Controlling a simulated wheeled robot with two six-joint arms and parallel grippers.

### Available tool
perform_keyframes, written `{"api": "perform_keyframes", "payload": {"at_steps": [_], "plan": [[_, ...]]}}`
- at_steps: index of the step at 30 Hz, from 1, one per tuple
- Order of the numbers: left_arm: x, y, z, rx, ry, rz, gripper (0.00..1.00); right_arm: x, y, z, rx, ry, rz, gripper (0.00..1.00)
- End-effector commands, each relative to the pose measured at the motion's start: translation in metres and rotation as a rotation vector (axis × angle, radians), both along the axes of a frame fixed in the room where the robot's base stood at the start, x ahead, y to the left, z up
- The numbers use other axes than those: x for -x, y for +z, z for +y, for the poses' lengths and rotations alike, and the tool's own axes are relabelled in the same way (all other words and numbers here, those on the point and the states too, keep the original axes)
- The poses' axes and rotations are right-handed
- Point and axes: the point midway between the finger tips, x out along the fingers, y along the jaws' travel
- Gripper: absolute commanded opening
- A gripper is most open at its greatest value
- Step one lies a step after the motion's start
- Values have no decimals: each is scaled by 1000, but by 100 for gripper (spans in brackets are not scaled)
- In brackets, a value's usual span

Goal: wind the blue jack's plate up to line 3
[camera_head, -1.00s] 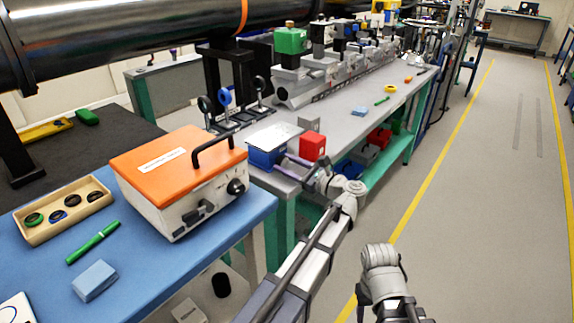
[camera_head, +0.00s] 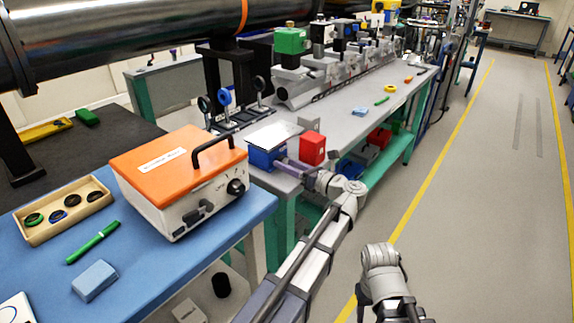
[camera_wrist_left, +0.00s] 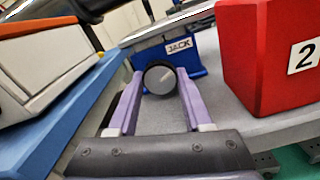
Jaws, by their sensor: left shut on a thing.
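The blue jack (camera_head: 262,157) stands on the grey bench, with a flat silver plate (camera_head: 273,136) on top. In the left wrist view its blue body (camera_wrist_left: 184,62) carries a "JACK" label. My left gripper (camera_head: 285,163) reaches the jack's front, and its purple fingers are shut on a round dark knob (camera_wrist_left: 160,77) in front of the blue body. The line marks on the jack cannot be read in these frames. My right gripper (camera_head: 385,305) hangs low over the floor at the bottom; its fingers cannot be made out.
A red block (camera_head: 312,148) marked "2" (camera_wrist_left: 304,56) stands right of the jack, close to my left gripper. A grey block (camera_head: 309,124) is behind it. An orange-topped box (camera_head: 178,165) stands left on the blue table. The floor at right is clear.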

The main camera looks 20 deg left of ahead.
Motion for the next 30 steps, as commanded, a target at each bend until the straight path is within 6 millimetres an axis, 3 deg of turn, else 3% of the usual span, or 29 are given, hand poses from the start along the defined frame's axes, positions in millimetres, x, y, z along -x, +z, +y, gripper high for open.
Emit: {"api": "perform_keyframes", "payload": {"at_steps": [17, 18, 25, 30], "plan": [[0, 0, 0, -10, 0, 29, 0, 0, 0, 0, 0, 0, 0, 50], [0, 0, 0, -10, 0, 29, 54, 0, 0, 0, 0, 0, 0, 50], [0, 0, 0, -11, 0, 29, 80, 0, 0, 0, 0, 0, 0, 50], [0, 0, 0, -10, 0, 28, 80, 0, 0, 0, 0, 0, 0, 50]]}}
